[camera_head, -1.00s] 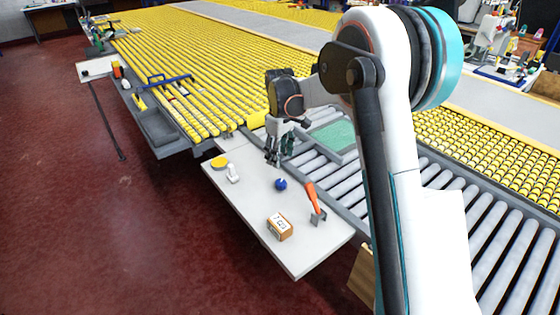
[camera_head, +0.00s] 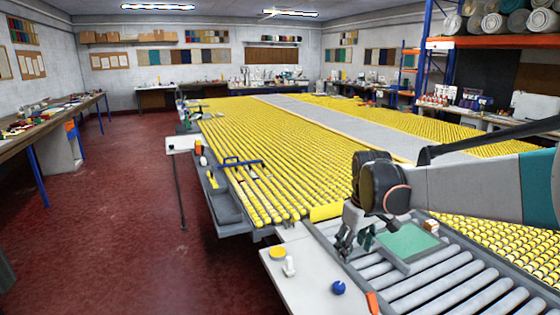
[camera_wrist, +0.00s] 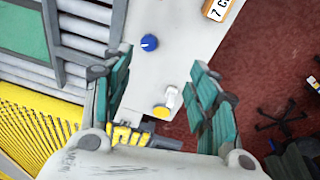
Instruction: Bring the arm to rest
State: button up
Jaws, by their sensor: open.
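My gripper (camera_head: 356,240) hangs over the near end of the roller conveyor in the head view, just left of the green pad. In the wrist view its two teal-padded fingers (camera_wrist: 162,95) stand wide apart with nothing between them in their grasp. The arm reaches in from the right side of the head view. Below the fingers in the wrist view is the white side table (camera_wrist: 180,45).
A green pad (camera_head: 408,242) lies on the grey rollers (camera_head: 445,283). The red floor (camera_head: 130,230) at left is clear.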

jog(key=s+r+m+t, duration=0.3)
jog(key=s+r, duration=0.2)
jog(key=s, duration=0.9)
jog(key=s+f+m+t, duration=0.2)
jog(key=s+f, duration=0.1)
jog(key=s, duration=0.9)
jog(key=shift+s+m, duration=0.3)
jog(key=shift+d, duration=0.1)
